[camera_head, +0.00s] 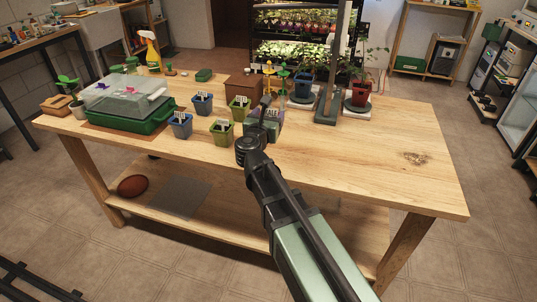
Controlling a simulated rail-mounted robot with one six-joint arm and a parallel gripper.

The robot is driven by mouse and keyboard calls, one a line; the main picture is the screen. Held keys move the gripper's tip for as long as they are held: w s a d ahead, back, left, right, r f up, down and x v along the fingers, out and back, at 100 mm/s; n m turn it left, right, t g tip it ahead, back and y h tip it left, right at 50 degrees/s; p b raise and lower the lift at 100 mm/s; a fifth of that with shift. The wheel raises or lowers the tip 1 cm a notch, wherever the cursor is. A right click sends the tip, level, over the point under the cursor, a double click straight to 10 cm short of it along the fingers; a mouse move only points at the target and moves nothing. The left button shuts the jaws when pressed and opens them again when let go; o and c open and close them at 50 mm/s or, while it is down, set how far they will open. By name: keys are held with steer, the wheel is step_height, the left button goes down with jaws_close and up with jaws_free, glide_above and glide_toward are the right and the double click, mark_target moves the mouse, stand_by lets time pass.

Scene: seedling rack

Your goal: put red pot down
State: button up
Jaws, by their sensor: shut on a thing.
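Blue (181,130) and green (221,135) labelled pots stand just left of my gripper. A blue pot (303,93) stands behind it, near a brown box (243,88). A green propagator (122,115) with a clear lid is at left. The table's right side is mostly clear, except scattered soil (416,158).

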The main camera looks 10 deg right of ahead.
step_height(320, 180, down, 6)
steer(key=b, duration=0.4)
steer(key=shift+f+b, duration=0.25)
steer(key=shift+b, duration=0.1)
steer(key=shift+r, duration=0.3)
steer(key=shift+f, duration=0.25)
steer(key=o, duration=1)
steer(key=shift+r, duration=0.1)
